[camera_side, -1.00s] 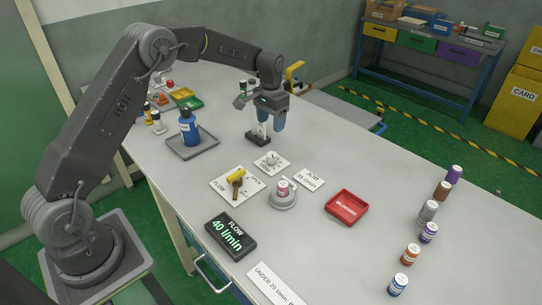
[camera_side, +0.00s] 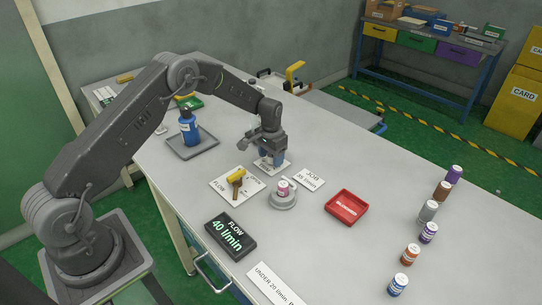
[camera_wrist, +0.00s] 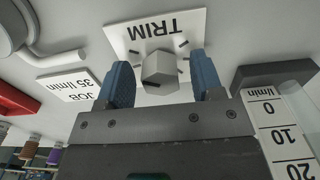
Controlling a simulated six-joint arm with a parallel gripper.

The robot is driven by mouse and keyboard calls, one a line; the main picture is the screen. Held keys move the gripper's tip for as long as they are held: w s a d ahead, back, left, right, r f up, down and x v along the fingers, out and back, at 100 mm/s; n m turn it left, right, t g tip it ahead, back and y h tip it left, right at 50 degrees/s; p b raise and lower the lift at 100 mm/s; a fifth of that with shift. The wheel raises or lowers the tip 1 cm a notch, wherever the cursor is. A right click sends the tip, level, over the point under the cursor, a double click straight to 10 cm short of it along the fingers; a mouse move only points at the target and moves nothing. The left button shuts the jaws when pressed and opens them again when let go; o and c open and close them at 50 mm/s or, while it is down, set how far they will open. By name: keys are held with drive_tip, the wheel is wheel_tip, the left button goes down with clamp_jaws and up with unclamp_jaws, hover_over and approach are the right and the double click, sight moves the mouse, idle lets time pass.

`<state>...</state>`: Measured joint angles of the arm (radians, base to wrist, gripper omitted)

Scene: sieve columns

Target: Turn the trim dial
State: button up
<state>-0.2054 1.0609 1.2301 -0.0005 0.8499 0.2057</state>
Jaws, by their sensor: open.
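The trim dial (camera_wrist: 160,68) is a pale, faceted knob on a white plate (camera_wrist: 125,28) marked TRIM, with dark tick marks around it. In the wrist view my gripper (camera_wrist: 160,82) is open, with one blue finger on each side of the dial. I cannot tell whether the fingers touch it. In the side view my gripper (camera_side: 269,158) points down over the trim plate (camera_side: 285,166) and hides the dial. The flow display (camera_side: 231,235) reads 40 l/min. The job card (camera_side: 309,179) reads 35 l/min; it also shows in the wrist view (camera_wrist: 68,86).
A yellow-handled flow valve (camera_side: 237,176) stands left of the trim plate. A grey round holder with a small bottle (camera_side: 283,196) is just in front. A red tray (camera_side: 346,207) lies to the right. A scale tube (camera_wrist: 285,130) stands close beside my gripper.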

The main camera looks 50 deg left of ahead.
drive_tip(key=shift+c, duration=0.3)
drive_tip(key=c, duration=0.9)
drive_tip(key=shift+n, duration=0.3)
drive_tip(key=n, duration=0.4)
drive_tip(key=shift+d+n, duration=0.1)
drive_tip(key=shift+n, duration=0.2)
drive_tip(key=n, duration=0.5)
drive_tip(key=shift+d, duration=0.1)
drive_tip(key=o, duration=1)
drive_tip(key=shift+c, duration=0.2)
